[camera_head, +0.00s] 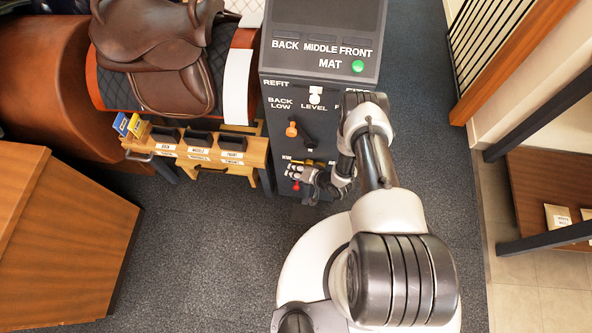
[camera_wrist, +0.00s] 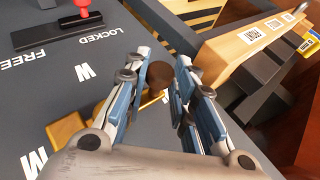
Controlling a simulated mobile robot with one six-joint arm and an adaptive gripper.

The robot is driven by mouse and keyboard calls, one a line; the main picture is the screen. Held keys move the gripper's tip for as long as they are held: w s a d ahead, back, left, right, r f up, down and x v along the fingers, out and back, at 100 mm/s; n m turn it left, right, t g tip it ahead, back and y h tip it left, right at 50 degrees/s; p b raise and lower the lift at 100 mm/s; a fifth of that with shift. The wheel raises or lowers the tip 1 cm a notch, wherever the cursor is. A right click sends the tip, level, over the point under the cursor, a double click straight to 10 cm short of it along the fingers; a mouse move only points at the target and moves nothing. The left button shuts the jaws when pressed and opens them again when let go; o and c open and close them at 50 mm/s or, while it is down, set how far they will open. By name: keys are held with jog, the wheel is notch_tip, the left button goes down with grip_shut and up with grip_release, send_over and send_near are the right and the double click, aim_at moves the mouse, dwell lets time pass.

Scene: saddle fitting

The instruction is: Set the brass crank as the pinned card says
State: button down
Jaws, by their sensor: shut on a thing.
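The brass crank (camera_wrist: 66,129) is on the dark panel in the wrist view, with part of its arm hidden behind my fingers. Its dark brown knob (camera_wrist: 160,75) stands between the fingers of my gripper (camera_wrist: 162,84), which is shut on it. In the head view my gripper (camera_head: 303,173) is low on the front of the grey console (camera_head: 318,105), and the crank there is mostly covered. White letters lie around the crank, only partly readable. A pinned card cannot be made out.
A red-knobbed lever (camera_wrist: 82,14) sits beside the word LOCKED, with FREE farther left. An orange-knobbed lever (camera_head: 291,130) is above my gripper. A wooden rack (camera_head: 190,160) with labelled trays stands left of the console, below a saddle (camera_head: 155,45). Carpet is clear in front.

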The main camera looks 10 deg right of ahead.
jog(key=shift+w+r, duration=0.1)
dwell(0.3)
jog(key=c, duration=1.3)
grip_release()
jog(key=shift+c, duration=0.2)
jog(key=v, duration=1.2)
